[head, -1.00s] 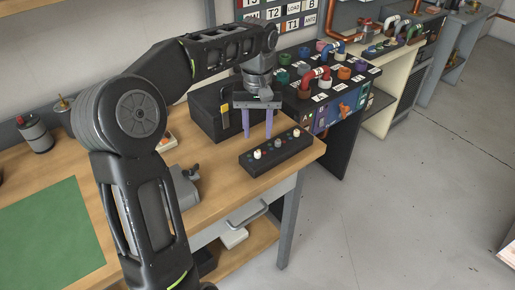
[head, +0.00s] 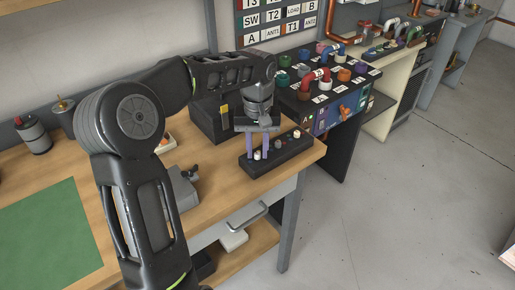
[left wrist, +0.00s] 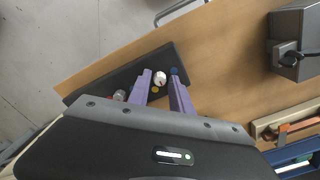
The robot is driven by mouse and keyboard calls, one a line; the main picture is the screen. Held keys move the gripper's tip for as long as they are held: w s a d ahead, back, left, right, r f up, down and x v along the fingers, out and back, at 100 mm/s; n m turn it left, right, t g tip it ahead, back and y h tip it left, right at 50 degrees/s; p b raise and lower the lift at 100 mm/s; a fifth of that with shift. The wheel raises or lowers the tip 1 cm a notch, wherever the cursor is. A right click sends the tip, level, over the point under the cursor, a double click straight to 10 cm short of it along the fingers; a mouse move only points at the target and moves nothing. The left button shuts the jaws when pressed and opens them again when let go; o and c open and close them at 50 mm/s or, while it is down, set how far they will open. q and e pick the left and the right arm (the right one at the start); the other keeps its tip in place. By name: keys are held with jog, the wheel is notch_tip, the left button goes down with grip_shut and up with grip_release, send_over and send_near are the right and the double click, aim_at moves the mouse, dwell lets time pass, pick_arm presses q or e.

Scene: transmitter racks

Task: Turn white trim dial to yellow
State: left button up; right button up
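A black dial box (head: 285,162) lies near the right front corner of the wooden bench. One white dial (head: 257,155) is at its left part and another white dial (head: 296,132) at its right end. My left gripper (head: 257,156) points down over the box, with its purple fingers apart around the left white dial. In the left wrist view, this white dial (left wrist: 160,78) lies between the fingertips (left wrist: 160,76); contact cannot be told. Yellow (left wrist: 154,89) and blue (left wrist: 174,71) marks show beside it. A second pale dial (left wrist: 119,95) is left of the fingers. My right gripper is not in view.
A black box (head: 208,118) stands behind the dial box. A grey device (head: 182,188) sits to the left on the bench. A connector panel (head: 325,95) with coloured plugs stands to the right. A green mat (head: 45,235) lies at the left.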

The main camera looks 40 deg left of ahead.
pick_arm(q)
grip_shut()
jog(key=shift+m, duration=0.4)
jog(key=m+p, duration=0.1)
jog(key=m, duration=0.2)
jog(key=shift+r, duration=0.1)
jog(key=m+p, duration=0.1)
jog(key=m, duration=0.4)
dwell(0.4)
dwell(0.4)
jog(key=shift+o, duration=1.8)
grip_release()
